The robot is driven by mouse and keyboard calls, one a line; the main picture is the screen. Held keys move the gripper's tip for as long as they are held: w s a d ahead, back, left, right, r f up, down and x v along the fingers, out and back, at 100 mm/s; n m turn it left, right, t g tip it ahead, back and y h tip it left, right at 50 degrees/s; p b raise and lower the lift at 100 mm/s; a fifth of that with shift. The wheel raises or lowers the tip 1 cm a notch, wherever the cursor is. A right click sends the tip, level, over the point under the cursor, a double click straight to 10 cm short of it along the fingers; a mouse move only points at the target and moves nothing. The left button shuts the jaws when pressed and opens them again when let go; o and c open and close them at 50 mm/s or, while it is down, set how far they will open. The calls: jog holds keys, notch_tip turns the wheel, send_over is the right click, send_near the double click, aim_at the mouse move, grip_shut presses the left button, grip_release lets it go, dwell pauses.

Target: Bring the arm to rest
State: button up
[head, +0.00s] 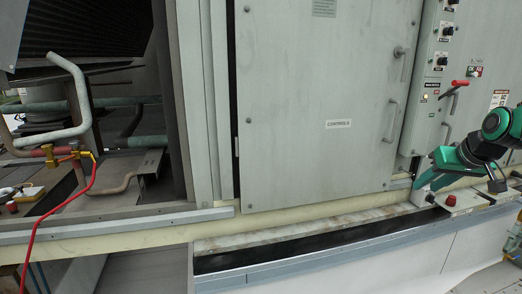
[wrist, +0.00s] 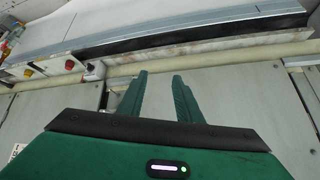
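My gripper (wrist: 160,76) shows in the wrist view with its two green fingers apart and nothing between them. In the head view my green and black arm comes in from the right edge, and my gripper (head: 421,183) is by the lower right of the control cabinet, above the ledge. I cannot tell from the head view whether it touches anything.
A grey cabinet door (head: 315,110) marked "CONTROLS" is shut. A switch panel with a red-handled lever (head: 460,83) is close to my arm. A ledge (head: 300,236) runs below. Copper pipework with a red hose (head: 62,207) is at the left.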

jog(key=s+a+f+m+g, duration=0.1)
jog(key=s+f+g, duration=0.1)
jog(key=s, duration=0.8)
jog(key=s+a+f+m+g, duration=0.2)
jog(key=s+f, duration=0.3)
jog(key=s, duration=0.6)
jog(key=s+a+f+m+g, duration=0.2)
jog(key=s+f+g, duration=0.1)
jog(key=s, duration=0.8)
jog(key=shift+f, duration=0.35)
